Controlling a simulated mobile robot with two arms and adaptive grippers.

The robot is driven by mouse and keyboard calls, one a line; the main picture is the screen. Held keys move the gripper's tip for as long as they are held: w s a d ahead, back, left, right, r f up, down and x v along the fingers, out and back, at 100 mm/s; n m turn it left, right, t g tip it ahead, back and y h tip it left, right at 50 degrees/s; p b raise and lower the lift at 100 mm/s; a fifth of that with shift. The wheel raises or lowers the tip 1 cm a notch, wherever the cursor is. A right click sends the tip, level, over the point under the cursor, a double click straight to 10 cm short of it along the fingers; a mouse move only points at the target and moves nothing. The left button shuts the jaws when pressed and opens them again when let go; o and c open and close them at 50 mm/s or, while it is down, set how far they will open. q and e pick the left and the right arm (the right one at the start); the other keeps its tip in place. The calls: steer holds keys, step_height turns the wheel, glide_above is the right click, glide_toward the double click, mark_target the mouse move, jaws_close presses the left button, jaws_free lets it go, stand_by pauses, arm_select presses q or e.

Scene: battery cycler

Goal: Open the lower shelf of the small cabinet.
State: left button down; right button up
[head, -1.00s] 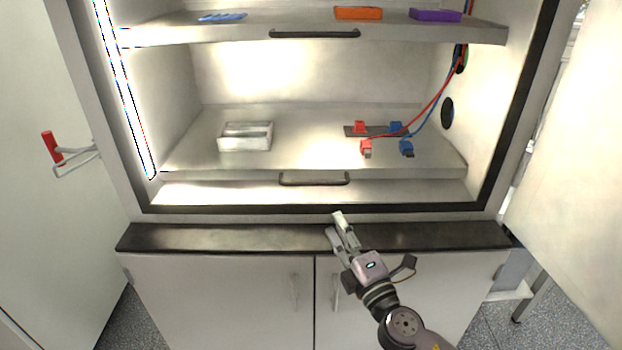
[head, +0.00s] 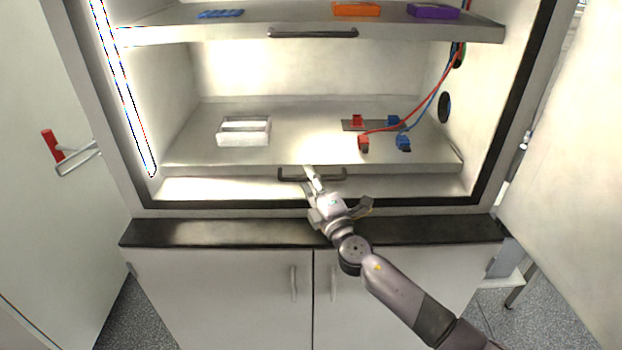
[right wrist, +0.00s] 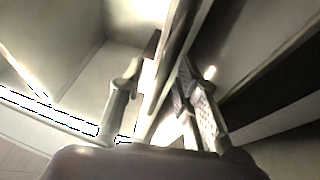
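The cabinet's lower shelf (head: 215,162) is a pale metal tray with a dark bar handle (head: 335,177) on its front edge. My right gripper (head: 310,178) is at the left half of this handle, its fingers overlapping it in the head view. In the right wrist view its two fingers (right wrist: 158,100) stand apart, with a long light edge (right wrist: 170,70) running between them. I cannot tell whether either finger touches the handle. The shelf appears inside the cabinet frame. My left gripper is not in view.
On the lower shelf are a white box (head: 243,138) and red and blue connectors (head: 363,143) with cables. The upper shelf (head: 190,32) has its own handle. A dark ledge (head: 200,232) lies below the opening. Open doors stand at both sides.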

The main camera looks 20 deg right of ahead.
steer(key=shift+c, duration=0.5)
jaws_close()
stand_by(0.3)
